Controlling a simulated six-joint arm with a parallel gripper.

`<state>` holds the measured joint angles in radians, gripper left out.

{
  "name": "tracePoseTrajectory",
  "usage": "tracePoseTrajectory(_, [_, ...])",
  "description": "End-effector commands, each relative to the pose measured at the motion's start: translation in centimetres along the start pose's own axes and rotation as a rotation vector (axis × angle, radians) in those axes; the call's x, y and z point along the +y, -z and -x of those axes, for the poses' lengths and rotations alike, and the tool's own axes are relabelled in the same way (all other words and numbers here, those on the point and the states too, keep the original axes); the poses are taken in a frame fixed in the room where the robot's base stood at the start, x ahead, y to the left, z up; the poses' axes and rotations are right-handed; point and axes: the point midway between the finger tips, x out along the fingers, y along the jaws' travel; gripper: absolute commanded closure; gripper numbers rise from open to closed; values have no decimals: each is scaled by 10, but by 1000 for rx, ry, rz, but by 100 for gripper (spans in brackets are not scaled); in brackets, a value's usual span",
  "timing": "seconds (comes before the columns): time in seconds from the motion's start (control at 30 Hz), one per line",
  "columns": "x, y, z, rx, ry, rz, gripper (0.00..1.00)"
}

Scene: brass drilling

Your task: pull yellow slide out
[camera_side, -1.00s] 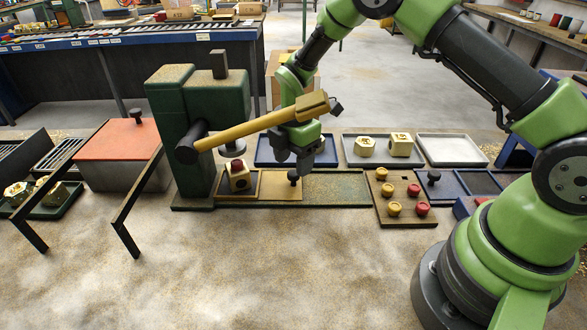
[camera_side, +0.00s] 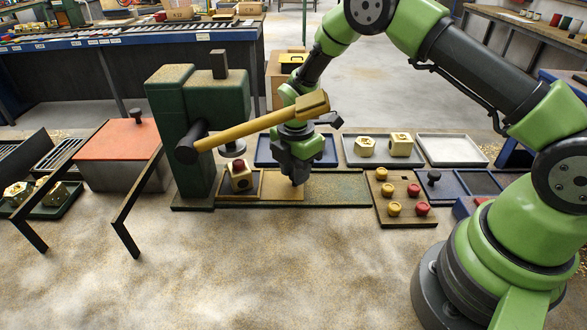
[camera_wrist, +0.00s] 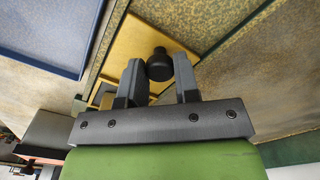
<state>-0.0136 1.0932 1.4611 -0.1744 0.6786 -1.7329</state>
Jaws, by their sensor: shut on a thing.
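The yellow slide (camera_side: 277,187) lies in the green track (camera_side: 340,190) at the foot of the green drill press (camera_side: 181,130). Its black knob (camera_wrist: 160,65) shows in the wrist view between my fingers. My gripper (camera_side: 296,181) is down over the slide and shut on the knob; in the side view it hides the knob. A brass block with a red plug (camera_side: 240,177) sits in the framed nest at the slide's left end, beneath the drill. The yellow-handled lever (camera_side: 262,122) of the press passes in front of my wrist.
Right of the slide the track is empty. A wooden board with red and yellow pegs (camera_side: 404,190) stands at the track's right end. Behind are a blue tray (camera_side: 264,152), a tray with two brass pieces (camera_side: 360,158) and a pale empty tray (camera_side: 452,150).

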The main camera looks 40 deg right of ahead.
Motion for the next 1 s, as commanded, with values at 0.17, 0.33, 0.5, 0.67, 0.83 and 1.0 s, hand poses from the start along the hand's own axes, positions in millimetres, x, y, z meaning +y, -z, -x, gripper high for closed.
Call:
tracePoseTrajectory(0.17, [-23, -26, 0, -1, 4, -6, 100])
tracePoseTrajectory(0.33, [-56, -59, 1, -1, 4, -8, 100])
tracePoseTrajectory(0.5, [-85, -88, 0, -1, 2, -8, 100])
tracePoseTrajectory(0.67, [-97, -99, 0, -2, 0, -2, 100])
tracePoseTrajectory(0.83, [-99, -100, 0, -1, 2, -2, 100])
tracePoseTrajectory(1.0, [-100, -100, 0, 1, 7, -4, 66])
